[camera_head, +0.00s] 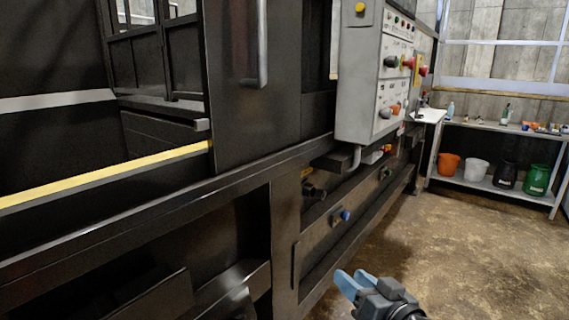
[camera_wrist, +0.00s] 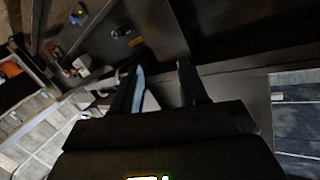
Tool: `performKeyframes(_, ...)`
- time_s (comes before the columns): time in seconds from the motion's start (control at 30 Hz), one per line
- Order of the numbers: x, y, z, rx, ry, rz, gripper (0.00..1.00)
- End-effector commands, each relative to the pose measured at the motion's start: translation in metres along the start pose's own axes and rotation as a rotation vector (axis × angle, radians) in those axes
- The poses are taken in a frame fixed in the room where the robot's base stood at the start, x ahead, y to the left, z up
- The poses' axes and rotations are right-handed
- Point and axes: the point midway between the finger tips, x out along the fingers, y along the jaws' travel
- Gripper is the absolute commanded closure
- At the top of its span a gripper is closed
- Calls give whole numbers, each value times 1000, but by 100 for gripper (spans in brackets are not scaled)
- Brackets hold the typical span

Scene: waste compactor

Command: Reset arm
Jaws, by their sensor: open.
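My gripper (camera_head: 352,282) is at the bottom of the head view, low in front of the dark compactor (camera_head: 240,120). Its blue fingers point up and to the left. In the wrist view the two fingers of my gripper (camera_wrist: 160,80) stand apart with nothing between them. Beyond them is the dark frame of the compactor (camera_wrist: 235,35). The gripper appears apart from the machine.
A grey control box (camera_head: 365,75) with knobs and buttons sticks out from the compactor. A valve with a blue knob (camera_head: 343,216) sits low on its side. A shelf (camera_head: 490,187) with several buckets stands at the back right. The brown floor (camera_head: 450,255) is clear.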

Motion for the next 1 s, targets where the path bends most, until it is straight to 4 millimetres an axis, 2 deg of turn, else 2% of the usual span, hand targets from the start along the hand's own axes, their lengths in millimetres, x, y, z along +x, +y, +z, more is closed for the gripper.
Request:
performKeyframes(0.03,-19,4,23,6,-9,33,57)
performKeyframes(0.2,-79,14,77,6,-13,134,57)
performKeyframes(0.3,-117,15,102,-3,-16,188,57)
performKeyframes(0.5,-196,10,138,-30,-20,280,57)
performKeyframes(0.63,-248,2,151,-56,-22,327,57)
performKeyframes(0.77,-299,-10,156,-87,-24,365,57)
performKeyframes(1.0,-384,-40,146,-151,-29,404,57)
